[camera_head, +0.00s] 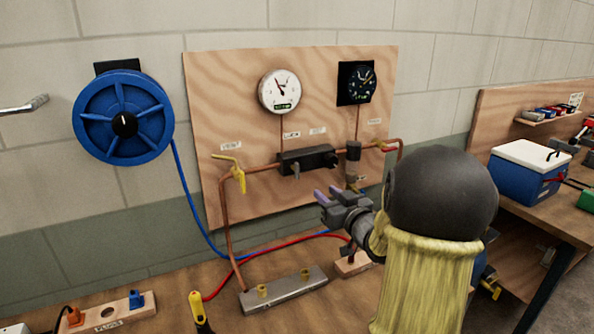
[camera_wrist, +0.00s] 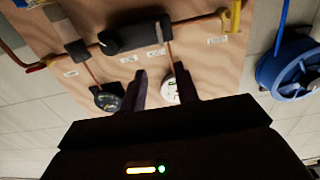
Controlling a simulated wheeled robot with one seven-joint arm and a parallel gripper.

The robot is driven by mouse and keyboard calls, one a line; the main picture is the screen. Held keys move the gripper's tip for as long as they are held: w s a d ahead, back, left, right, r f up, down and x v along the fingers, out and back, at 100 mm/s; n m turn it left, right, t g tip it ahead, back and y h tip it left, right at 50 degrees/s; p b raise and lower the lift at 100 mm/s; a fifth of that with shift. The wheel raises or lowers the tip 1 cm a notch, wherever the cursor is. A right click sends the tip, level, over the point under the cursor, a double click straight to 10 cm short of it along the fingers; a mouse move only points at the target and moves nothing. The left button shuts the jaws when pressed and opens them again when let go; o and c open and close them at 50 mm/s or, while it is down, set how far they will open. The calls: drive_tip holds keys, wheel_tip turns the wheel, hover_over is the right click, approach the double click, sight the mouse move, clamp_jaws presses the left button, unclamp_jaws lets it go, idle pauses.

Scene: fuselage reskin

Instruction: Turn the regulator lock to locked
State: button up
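The regulator is a black block (camera_head: 309,158) on the copper pipe across the wooden panel. It also shows in the upside-down wrist view (camera_wrist: 130,35). A small grey lever or key (camera_head: 296,170) hangs below its left part, probably the lock; its setting is too small to read. It shows near the block's end in the wrist view (camera_wrist: 158,51). My gripper (camera_head: 325,194) is in front of the panel, below and slightly right of the block in the head view. Its two purple-tipped fingers (camera_wrist: 162,82) are apart with nothing between them, and seem clear of the lever.
A white gauge (camera_head: 280,91) and a black gauge (camera_head: 357,82) are above the block. A blue hose reel (camera_head: 123,118) is left. A metal manifold (camera_head: 284,292) and hoses lie on the bench below.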

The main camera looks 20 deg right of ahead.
sight(298, 169)
drive_tip(key=shift+w+r, duration=0.1)
drive_tip(key=shift+w, duration=0.05)
drive_tip(key=w+p, duration=0.1)
drive_tip(key=w, duration=0.4)
drive_tip(key=w+p, duration=0.2)
drive_tip(key=w, duration=0.4)
drive_tip(key=w+p, duration=0.1)
drive_tip(key=w, duration=0.5)
drive_tip(key=shift+a, duration=0.35)
clamp_jaws()
